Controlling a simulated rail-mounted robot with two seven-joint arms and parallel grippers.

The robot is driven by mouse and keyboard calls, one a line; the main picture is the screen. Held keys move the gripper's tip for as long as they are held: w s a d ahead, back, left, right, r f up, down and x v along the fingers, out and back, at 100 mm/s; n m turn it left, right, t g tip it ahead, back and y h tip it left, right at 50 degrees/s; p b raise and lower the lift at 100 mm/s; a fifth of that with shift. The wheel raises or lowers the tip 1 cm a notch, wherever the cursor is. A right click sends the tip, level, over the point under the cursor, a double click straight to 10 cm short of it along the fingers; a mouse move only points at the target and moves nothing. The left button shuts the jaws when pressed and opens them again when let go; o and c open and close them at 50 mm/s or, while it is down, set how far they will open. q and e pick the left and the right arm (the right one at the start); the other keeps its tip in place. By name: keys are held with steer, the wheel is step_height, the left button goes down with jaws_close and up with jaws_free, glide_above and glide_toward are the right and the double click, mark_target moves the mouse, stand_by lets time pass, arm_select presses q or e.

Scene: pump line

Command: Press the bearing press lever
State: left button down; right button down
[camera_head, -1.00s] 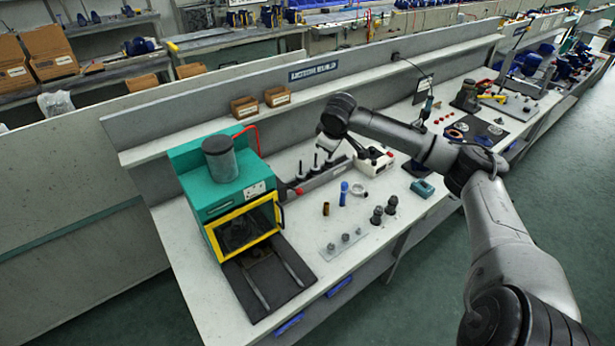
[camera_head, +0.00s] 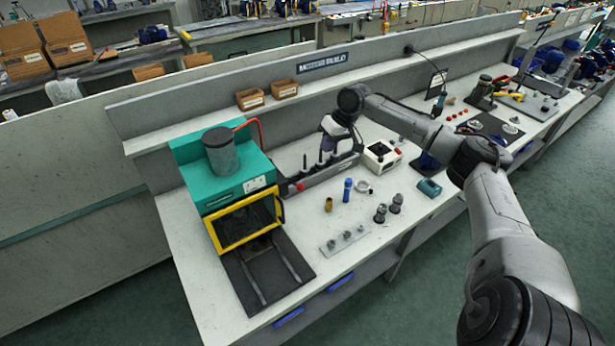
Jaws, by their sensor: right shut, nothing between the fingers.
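A green press-like machine (camera_head: 230,188) with a grey cylinder on top and a yellow-framed front stands at the left of the bench. A red knob (camera_head: 300,187) on a short dark arm sticks out at its right side, seemingly the lever. My right gripper (camera_head: 327,150) is shut and empty. It points down over a dark rail with several upright black pins (camera_head: 319,160), to the right of and behind the red knob, apart from it. The fingertips are small and partly lost against the dark pins. My left gripper is not in view.
A dark slide tray (camera_head: 265,275) extends from the machine. A shelf runs behind.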

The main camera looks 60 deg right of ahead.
steer(key=shift+f, duration=0.1)
steer(key=a+x, duration=0.2)
steer(key=x, duration=1)
steer(key=shift+a+p, duration=0.45)
steer(key=shift+w+f, duration=0.1)
steer(key=shift+a, duration=0.1)
